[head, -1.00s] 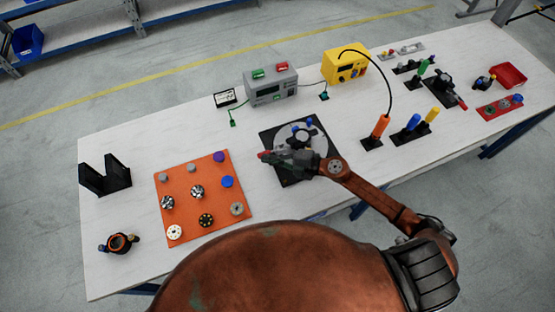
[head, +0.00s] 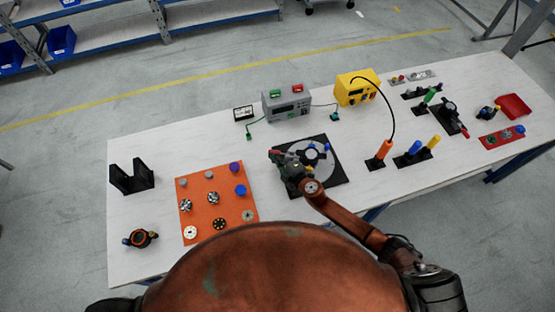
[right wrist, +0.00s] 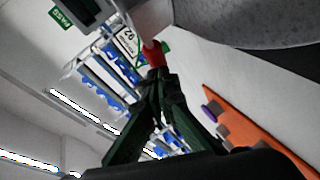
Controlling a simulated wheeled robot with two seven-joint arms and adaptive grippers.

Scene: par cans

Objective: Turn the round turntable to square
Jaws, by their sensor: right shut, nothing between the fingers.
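The round turntable (head: 325,168) is a grey disc on a black square base, with a dark fixture and blue knobs on top. It lies mid-table in the head view, and my right arm covers its left part. My right gripper (head: 283,160) is over the disc's left side, shut and empty. A small red piece (head: 276,152) shows beside it. In the right wrist view my dark fingers (right wrist: 157,84) close together just below the red piece (right wrist: 152,53), near the disc's grey underside or rim (right wrist: 235,22). I cannot tell whether they touch it. My left gripper is out of view.
An orange board (head: 218,212) with several knobs is left of the turntable. A grey instrument box (head: 287,105) and a yellow box (head: 355,90) stand behind. An orange handle (head: 384,149) stands to the right. The white table is clear at front right.

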